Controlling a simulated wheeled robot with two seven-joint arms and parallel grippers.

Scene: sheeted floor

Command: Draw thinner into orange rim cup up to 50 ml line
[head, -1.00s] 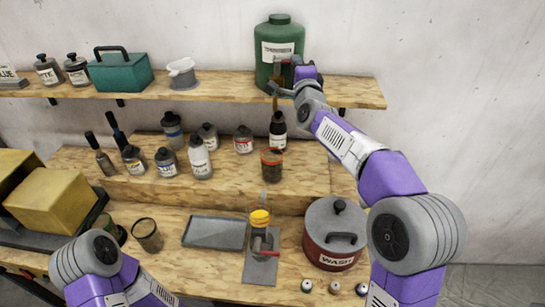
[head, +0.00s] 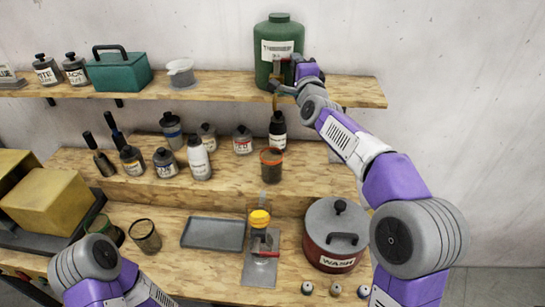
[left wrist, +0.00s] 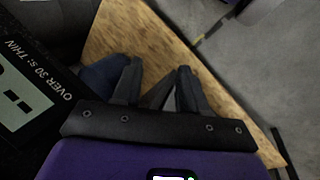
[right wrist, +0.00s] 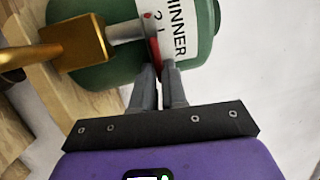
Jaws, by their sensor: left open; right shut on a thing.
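The green thinner drum (head: 266,72) stands at the right end of the upper shelf. Its label reads THINNER in the right wrist view (right wrist: 178,30). Its tap has a brass block (right wrist: 84,46) and a red lever (right wrist: 152,38). My right gripper (right wrist: 158,88) is shut on the red lever. The orange rim cup (head: 271,168) stands upright on the middle step, roughly below the tap. It looks brownish; its lines and liquid level are too small to read. My left gripper (left wrist: 158,92) is open and empty; its fingers are outside the head view.
Several bottles (head: 199,160) stand left of the cup. The lower bench holds a grey tray (head: 213,234), a yellow-topped stand (head: 260,219) and a red WASH pot (head: 335,262). A dark card reading OVER 30 s: THIN (left wrist: 30,95) is beside my left gripper.

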